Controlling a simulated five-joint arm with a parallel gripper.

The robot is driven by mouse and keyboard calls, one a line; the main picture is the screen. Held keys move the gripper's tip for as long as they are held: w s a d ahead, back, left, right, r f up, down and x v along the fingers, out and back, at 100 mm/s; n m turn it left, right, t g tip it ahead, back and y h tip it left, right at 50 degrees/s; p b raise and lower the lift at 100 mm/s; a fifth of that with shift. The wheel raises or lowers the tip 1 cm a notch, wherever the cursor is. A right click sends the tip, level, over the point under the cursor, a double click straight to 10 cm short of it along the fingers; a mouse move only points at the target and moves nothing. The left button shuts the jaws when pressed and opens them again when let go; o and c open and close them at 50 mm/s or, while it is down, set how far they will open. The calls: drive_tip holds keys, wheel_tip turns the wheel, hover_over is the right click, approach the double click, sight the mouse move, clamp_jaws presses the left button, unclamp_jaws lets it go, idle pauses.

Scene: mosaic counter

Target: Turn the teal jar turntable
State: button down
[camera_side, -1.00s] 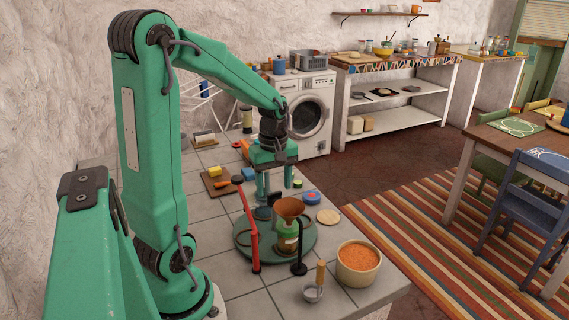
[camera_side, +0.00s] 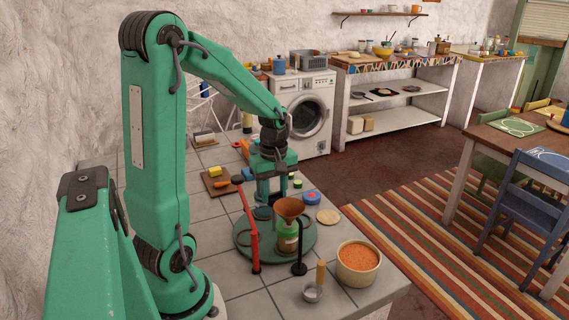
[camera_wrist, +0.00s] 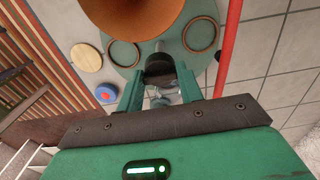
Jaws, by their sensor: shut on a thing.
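The teal turntable (camera_side: 311,238) is a round disc on the tiled counter, and it also shows in the wrist view (camera_wrist: 214,60). A green jar (camera_side: 287,232) stands upright on it with a copper funnel (camera_side: 289,208) on top; the funnel (camera_wrist: 135,12) fills the top of the wrist view. My gripper (camera_side: 271,203) is at the turntable's far edge, behind the jar. In the wrist view my gripper (camera_wrist: 160,80) is shut on a dark knob (camera_wrist: 160,66) at the disc's edge. The knob's lower part is hidden.
A bowl of orange grains (camera_side: 358,261), a small scoop (camera_side: 313,291), a blue round container (camera_side: 312,197) and a wooden disc (camera_side: 328,216) are nearby.

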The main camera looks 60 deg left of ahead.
drive_tip(key=shift+n, duration=4.6)
drive_tip(key=shift+r+n, duration=0.1)
drive_tip(key=shift+n, duration=4.4)
drive_tip(key=c, duration=0.9)
unclamp_jaws()
